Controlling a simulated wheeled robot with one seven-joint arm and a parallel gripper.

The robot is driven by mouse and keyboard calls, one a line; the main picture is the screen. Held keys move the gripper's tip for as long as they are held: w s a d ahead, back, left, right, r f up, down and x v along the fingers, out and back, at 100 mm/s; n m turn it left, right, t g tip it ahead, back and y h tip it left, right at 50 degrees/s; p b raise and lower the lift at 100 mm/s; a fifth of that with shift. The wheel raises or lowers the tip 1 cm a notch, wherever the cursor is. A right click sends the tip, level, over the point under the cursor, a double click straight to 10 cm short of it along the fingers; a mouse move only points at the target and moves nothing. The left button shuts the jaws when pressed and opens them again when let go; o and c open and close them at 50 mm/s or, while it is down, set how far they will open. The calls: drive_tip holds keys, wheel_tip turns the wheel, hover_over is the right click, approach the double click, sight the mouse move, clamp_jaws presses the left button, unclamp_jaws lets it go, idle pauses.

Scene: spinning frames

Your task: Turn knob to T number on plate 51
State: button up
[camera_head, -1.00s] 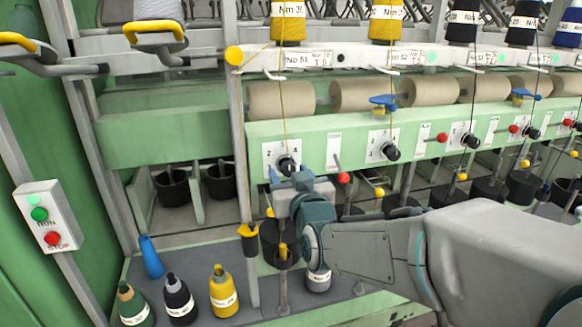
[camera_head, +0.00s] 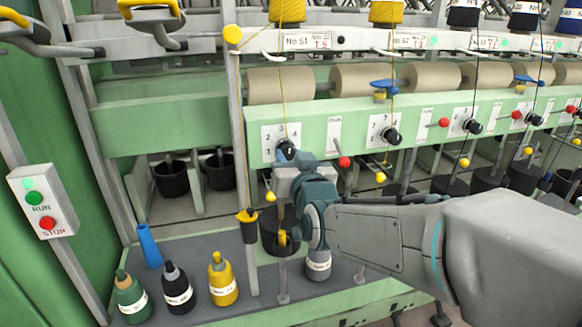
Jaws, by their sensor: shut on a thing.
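The plate marked No 51 (camera_head: 308,42) is on the white rail at top centre and carries a small T number that looks like T 5. Below it, a black knob (camera_head: 287,147) sits on a white numbered dial (camera_head: 268,136) on the green beam. My gripper (camera_head: 285,158) reaches up from below and is shut on this knob. Its fingers hide part of the knob, so I cannot tell exactly where it points. A second black knob (camera_head: 393,136) sits on the dial to the right.
Red-tipped levers (camera_head: 344,162) and yellow-tipped levers (camera_head: 271,197) stick out near the dials. Yarn threads run down in front of the beam. Several cones, including a yellow one (camera_head: 222,280), stand on the grey shelf. A RUN/STOP box (camera_head: 43,203) is at left.

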drive_tip(key=m+b, duration=0.1)
drive_tip(key=b, duration=0.1)
drive_tip(key=f+m+b, duration=0.1)
drive_tip(key=b, duration=0.1)
drive_tip(key=shift+m, duration=0.3)
drive_tip(key=m+b, duration=0.2)
drive_tip(key=b, duration=0.2)
drive_tip(key=shift+r+m+b, duration=0.1)
drive_tip(key=shift+m+b, duration=0.2)
drive_tip(key=shift+m, duration=0.1)
drive_tip(key=m+b, duration=0.5)
drive_tip(key=shift+a+r+b, duration=0.1)
drive_tip(key=shift+r+b, duration=0.1)
drive_tip(key=shift+b, duration=0.15)
drive_tip(key=m+b, duration=0.1)
drive_tip(key=m, duration=0.2)
drive_tip(key=m+b, duration=0.1)
drive_tip(key=m, duration=0.1)
drive_tip(key=shift+r+m, duration=0.2)
drive_tip(key=shift+m, duration=0.2)
drive_tip(key=m+b, duration=0.1)
drive_tip(key=m, duration=0.5)
drive_tip(key=shift+r, duration=0.1)
drive_tip(key=shift+m, duration=0.3)
drive_tip(key=o, duration=1)
